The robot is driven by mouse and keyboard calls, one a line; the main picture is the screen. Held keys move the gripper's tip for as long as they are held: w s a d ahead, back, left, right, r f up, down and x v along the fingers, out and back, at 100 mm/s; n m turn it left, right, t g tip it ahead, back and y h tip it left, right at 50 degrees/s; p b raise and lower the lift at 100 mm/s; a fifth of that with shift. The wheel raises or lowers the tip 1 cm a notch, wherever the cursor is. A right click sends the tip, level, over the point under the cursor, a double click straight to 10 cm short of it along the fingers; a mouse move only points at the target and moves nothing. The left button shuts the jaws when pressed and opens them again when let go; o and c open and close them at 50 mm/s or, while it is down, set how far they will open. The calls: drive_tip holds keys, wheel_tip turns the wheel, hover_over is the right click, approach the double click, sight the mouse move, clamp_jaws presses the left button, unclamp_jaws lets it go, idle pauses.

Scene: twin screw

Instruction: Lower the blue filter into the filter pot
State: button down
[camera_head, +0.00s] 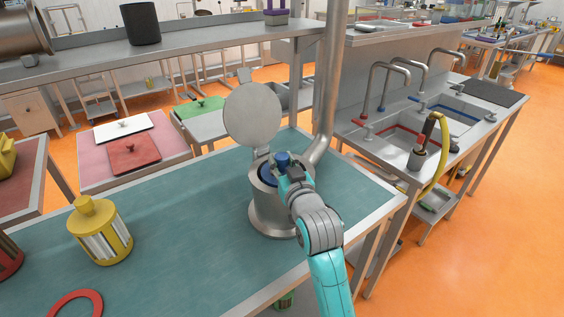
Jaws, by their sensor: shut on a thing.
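The filter pot (268,218) is a steel cylinder standing on the teal-topped table. Its round lid (253,114) is open and stands upright at the back of the rim. The blue filter (283,158) shows as a blue knob, with more blue visible lower down inside the pot's mouth. My gripper (287,173) is over the pot, shut on the blue filter near its knob. The filter's lower part is hidden by the pot wall, and my gripper hides part of the mouth, so its exact depth cannot be told.
A yellow filter (100,232) stands on the table at left, with a red ring (76,304) in front of it. A steel pipe (328,90) rises close behind the pot. The teal table (185,215) is clear between yellow filter and pot.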

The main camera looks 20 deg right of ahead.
drive_tip(key=shift+f, duration=0.95)
drive_tip(key=c, duration=0.7)
unclamp_jaws()
drive_tip(key=s, duration=0.8)
drive_tip(key=s+r, duration=0.1)
drive_tip(key=s, duration=0.3)
drive_tip(key=shift+s+r, duration=0.1)
